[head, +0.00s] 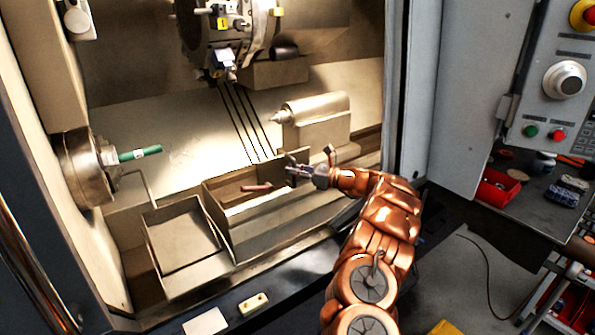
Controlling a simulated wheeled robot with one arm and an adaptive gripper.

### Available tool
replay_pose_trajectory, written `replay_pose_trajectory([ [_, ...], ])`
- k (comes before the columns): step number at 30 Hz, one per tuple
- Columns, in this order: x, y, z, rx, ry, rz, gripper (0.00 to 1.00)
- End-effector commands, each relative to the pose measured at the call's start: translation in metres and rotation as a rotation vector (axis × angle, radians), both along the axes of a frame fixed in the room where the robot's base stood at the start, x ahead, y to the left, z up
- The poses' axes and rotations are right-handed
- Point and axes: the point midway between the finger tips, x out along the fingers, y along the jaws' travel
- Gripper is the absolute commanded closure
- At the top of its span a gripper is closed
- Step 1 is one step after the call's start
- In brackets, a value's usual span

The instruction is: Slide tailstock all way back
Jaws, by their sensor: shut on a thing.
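The tailstock (318,122) is a pale metal block with a pointed centre (281,117) facing left. It stands on the right side inside the lathe, with bare space between it and the chuck (88,168). My gripper (291,170) reaches in from the right, in front of and below the tailstock. Its fingers are shut on a small dark part (287,159) by the tailstock's near lower side. I cannot tell from this view how that part joins the tailstock. The tailstock's foot is partly hidden.
A green bar (139,153) sticks out of the chuck. The tool turret (228,30) hangs above. The door frame (411,90) stands close to my arm on the right. A control panel (550,100) is beyond it.

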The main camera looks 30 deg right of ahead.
Motion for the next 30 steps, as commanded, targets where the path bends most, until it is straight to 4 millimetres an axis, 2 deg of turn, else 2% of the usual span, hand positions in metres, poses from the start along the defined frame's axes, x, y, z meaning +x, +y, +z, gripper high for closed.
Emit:
replay_pose_trajectory([
  [10, 0.0012, -0.0035, 0.0040, 0.000, -0.006, -0.008, 1.00],
  [11, 0.0012, -0.0036, 0.0040, 0.000, -0.006, -0.008, 0.84],
  [18, 0.0008, -0.0027, 0.0025, 0.001, -0.004, -0.006, 0.59],
  [30, 0.0006, -0.0020, 0.0068, 0.000, -0.003, -0.004, 0.59],
])
